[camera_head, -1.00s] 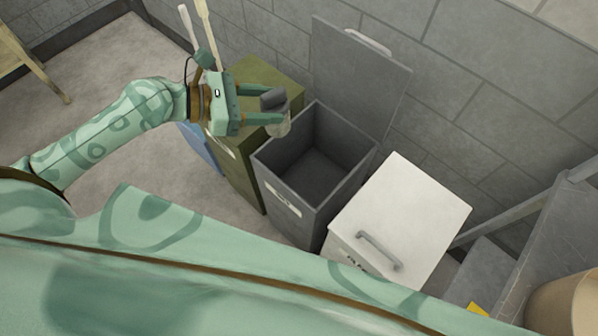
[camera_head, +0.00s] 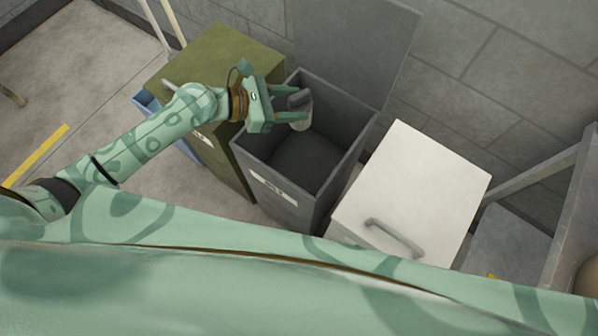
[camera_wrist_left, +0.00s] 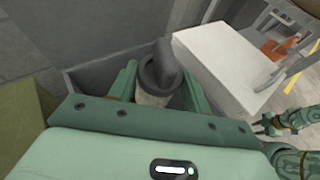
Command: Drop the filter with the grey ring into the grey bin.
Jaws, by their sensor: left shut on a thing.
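The filter (camera_head: 302,115) is a pale cylinder with a dark grey ring and top. My left gripper (camera_head: 297,107) is shut on it and holds it over the grey bin (camera_head: 268,184), near the side towards the green bin. The grey bin is open, with its lid (camera_head: 352,40) raised against the wall. In the left wrist view the filter (camera_wrist_left: 153,90) sits between the two green fingers, above the bin opening. My right gripper (camera_wrist_left: 265,123) shows small at the right edge of that view; its jaws are too small to judge.
A closed olive-green bin (camera_head: 215,60) stands left of the grey bin, with a blue bin (camera_head: 150,105) beyond it. A closed white bin (camera_head: 415,190) with a handle stands to the right. A block wall runs behind.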

